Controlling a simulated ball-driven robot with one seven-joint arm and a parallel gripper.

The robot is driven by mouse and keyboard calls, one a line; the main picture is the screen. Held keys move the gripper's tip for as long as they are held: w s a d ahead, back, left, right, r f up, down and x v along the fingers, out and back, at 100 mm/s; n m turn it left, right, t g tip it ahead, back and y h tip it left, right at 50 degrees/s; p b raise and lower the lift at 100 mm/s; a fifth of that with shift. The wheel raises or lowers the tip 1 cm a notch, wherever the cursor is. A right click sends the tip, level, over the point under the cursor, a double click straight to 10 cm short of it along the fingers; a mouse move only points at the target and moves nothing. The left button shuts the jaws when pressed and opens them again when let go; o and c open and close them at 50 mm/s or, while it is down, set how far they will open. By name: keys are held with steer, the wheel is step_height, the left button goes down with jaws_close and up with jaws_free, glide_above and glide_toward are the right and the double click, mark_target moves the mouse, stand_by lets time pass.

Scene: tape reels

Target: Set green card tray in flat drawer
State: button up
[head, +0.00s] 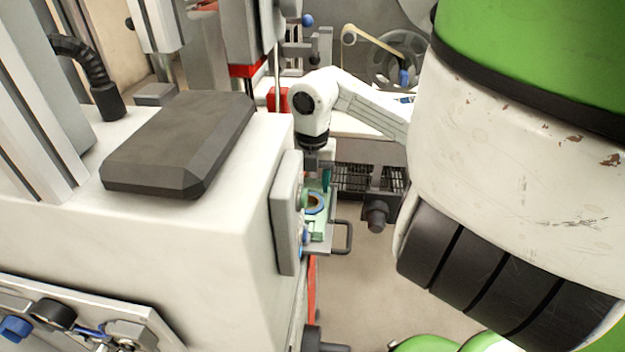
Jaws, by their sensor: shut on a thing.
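My gripper (316,181) points down at the end of the white arm, small and far off at the centre of the view. It is shut on the pale green card tray (318,226), which lies just below it. The fingertips are too small to make out clearly. A blue ring with a brown middle (315,204) shows at the tray. The flat drawer (321,248) juts out from the white cabinet, with a dark handle (349,237) at its right. The tray is over or in the drawer; I cannot tell whether it touches the bottom. A grey panel hides the drawer's left side.
The white cabinet (225,235) with a dark slab (180,143) on top fills the left. A grey panel (287,212) stands beside the drawer. Behind are a black grille (372,178) and a reel (398,62). Open floor (375,300) lies right of the drawer.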

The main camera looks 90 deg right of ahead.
steer(key=o, duration=1.2)
steer(key=shift+o, duration=0.2)
steer(key=shift+r, duration=0.15)
step_height(320, 180, up, 7)
steer(key=shift+r, duration=0.15)
